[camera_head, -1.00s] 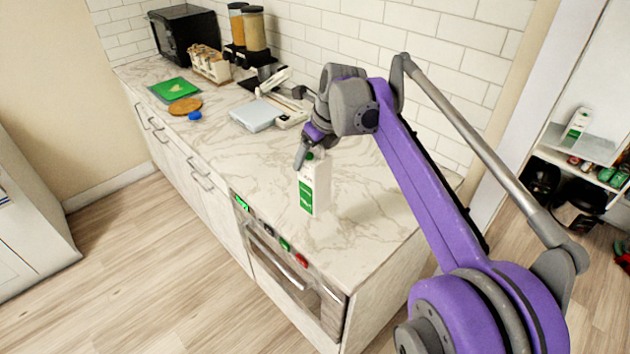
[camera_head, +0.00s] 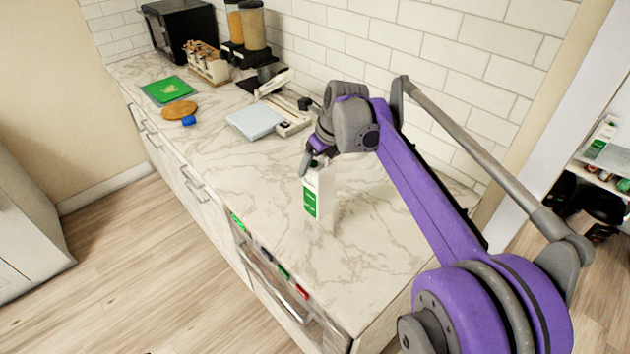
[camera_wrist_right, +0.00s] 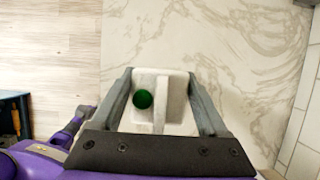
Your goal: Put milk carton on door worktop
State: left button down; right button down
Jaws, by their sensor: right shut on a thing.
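A white milk carton (camera_head: 320,190) with a green label is upright at the marble worktop (camera_head: 370,235). My right gripper (camera_head: 308,165) is at its top, shut on it. In the right wrist view the carton (camera_wrist_right: 174,105), with its green cap, sits between the two fingers of the gripper (camera_wrist_right: 160,100), with the worktop (camera_wrist_right: 225,40) below. I cannot tell whether the carton's base touches the worktop. My left gripper is not in view.
A tiled wall runs behind. The worktop's near part is clear. Another carton (camera_head: 601,137) stands on a shelf at right.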

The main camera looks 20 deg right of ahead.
jog(key=shift+w+f, duration=0.1)
jog(key=shift+f, duration=2.25)
